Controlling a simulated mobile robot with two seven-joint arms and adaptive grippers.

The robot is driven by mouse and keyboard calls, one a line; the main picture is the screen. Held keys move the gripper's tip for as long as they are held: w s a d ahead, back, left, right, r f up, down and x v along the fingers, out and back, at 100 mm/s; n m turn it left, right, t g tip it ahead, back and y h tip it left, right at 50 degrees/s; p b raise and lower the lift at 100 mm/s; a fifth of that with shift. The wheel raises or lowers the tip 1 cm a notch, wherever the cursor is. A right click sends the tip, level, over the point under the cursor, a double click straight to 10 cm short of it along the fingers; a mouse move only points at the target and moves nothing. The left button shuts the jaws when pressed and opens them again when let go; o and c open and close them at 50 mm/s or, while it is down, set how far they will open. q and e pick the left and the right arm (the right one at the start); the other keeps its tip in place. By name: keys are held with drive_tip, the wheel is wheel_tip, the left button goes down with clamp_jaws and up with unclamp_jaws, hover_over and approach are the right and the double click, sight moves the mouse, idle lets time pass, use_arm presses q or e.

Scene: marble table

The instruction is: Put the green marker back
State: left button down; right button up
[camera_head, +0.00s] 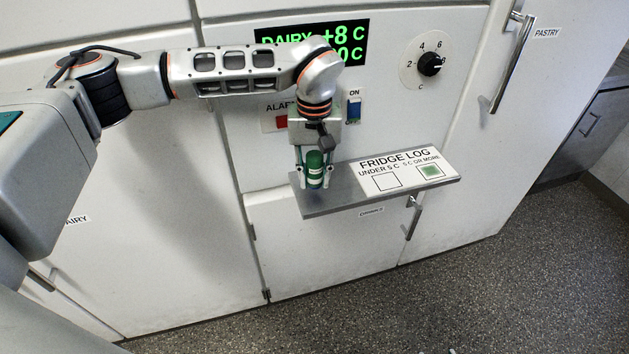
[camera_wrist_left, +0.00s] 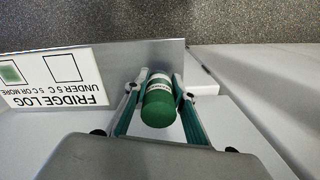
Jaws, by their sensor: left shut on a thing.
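The green marker (camera_head: 315,166) has a green top and a white band. It is between the fingers of my left gripper (camera_head: 315,178), which is shut on it over the left end of a grey shelf (camera_head: 335,199). In the left wrist view the marker (camera_wrist_left: 158,104) sits upright between the two fingers of the gripper (camera_wrist_left: 157,95). I cannot tell whether its lower end touches the shelf. A white fridge log card (camera_head: 409,170) lies on the shelf to the right, with a green mark in its right box.
A display (camera_head: 347,53) reads dairy +8 C above the shelf. A black dial (camera_head: 429,64), a blue switch (camera_head: 354,110) and a red alarm button (camera_head: 281,122) are on the panel. Door handles (camera_head: 413,217) stick out below and at right (camera_head: 512,62). The speckled floor is clear.

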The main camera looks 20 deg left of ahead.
use_arm(q)
drive_tip(key=shift+f, duration=0.95)
drive_tip(key=shift+f, duration=0.2)
drive_tip(key=c, duration=1.7)
unclamp_jaws()
